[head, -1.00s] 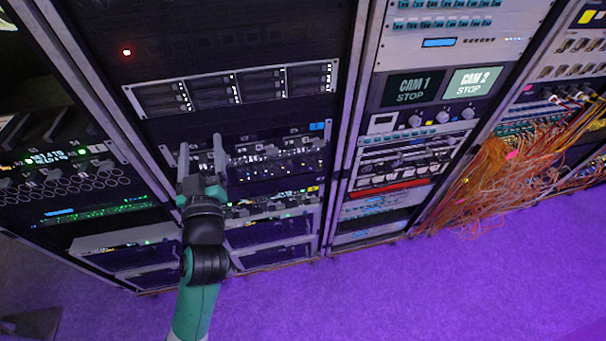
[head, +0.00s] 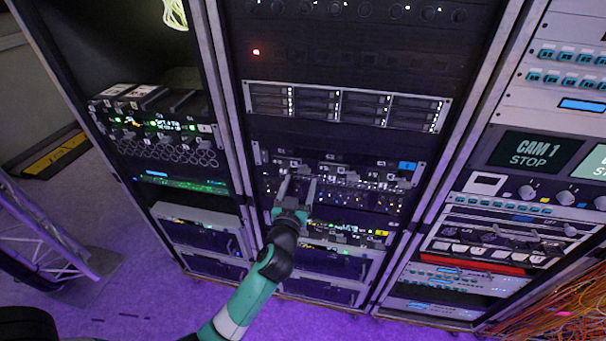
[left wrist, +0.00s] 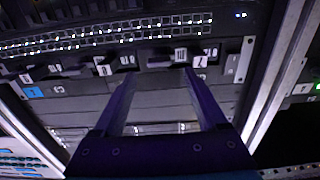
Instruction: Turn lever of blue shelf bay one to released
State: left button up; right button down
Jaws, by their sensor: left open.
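The blue shelf carries a blue tag (head: 407,166) at its right end in the head view. The tag also shows at the left in the left wrist view (left wrist: 33,92), which is turned over. Dark levers with small white labels line the shelf front; I cannot read the bay numbers or lever positions surely. My left gripper (head: 297,180) is open in front of the shelf's left part. In the left wrist view its two fingers (left wrist: 160,75) point at the lever row, with a dark lever (left wrist: 158,62) near the gap between the tips. Contact cannot be told. My right gripper is not in view.
A shelf with a yellow tag (head: 381,233) sits below. A drive unit (head: 345,106) is above. A truss (head: 45,235) stands at the lower left.

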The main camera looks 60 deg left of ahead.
aim_at(303, 173)
pick_arm(q)
jog(key=x, duration=0.4)
jog(key=shift+w+a, duration=0.2)
jog(key=shift+w, duration=0.05)
jog(key=shift+c, duration=0.3)
grip_shut()
